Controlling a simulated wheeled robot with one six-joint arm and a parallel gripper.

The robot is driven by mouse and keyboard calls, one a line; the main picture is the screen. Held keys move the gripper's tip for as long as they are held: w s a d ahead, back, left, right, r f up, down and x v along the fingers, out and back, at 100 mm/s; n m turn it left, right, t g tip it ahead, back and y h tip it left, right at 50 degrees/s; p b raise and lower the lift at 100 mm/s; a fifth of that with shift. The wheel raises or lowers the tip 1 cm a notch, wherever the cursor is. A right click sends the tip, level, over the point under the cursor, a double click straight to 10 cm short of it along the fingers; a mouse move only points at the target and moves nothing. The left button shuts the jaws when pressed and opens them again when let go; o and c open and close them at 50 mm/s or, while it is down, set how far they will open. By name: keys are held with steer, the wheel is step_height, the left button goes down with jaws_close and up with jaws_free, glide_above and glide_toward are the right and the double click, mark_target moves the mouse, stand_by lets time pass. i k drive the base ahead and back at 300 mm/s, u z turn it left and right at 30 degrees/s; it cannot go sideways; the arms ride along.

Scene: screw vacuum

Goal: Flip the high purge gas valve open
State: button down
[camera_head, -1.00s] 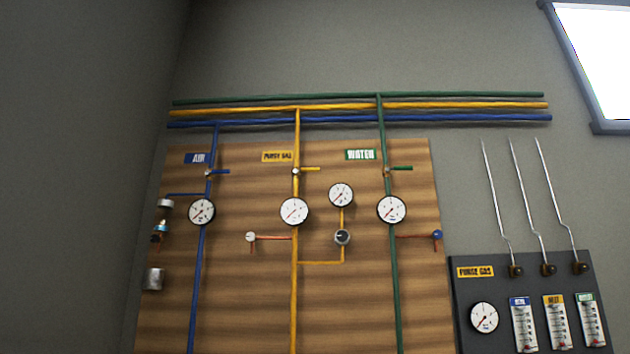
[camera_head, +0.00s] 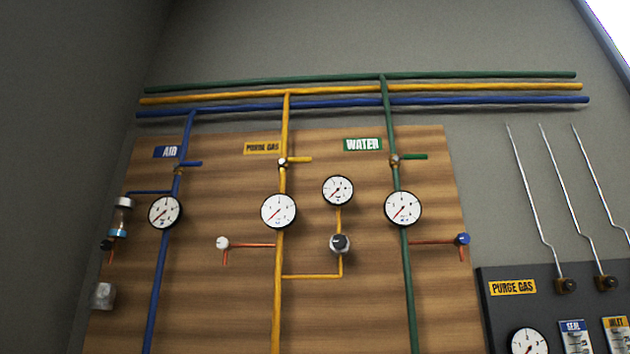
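The high purge gas valve sits on the vertical yellow pipe (camera_head: 277,300), above the round gauge (camera_head: 278,211). Its yellow lever (camera_head: 300,159) sticks out sideways to the right of the small valve body (camera_head: 283,162), across the pipe. A yellow PURGE GAS label (camera_head: 262,148) is just left of it. My gripper is not in view, and nothing touches the lever.
The wooden board (camera_head: 230,320) also carries a blue AIR pipe (camera_head: 158,285) and a green WATER pipe (camera_head: 409,290), each with a sideways lever. A dark PURGE GAS panel (camera_head: 500,312) stands at lower right. The space before the board looks clear.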

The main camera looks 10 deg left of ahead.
mark_target(306, 159)
steer(key=u, duration=0.3)
steer(key=i, duration=0.5)
steer(key=u, duration=0.4)
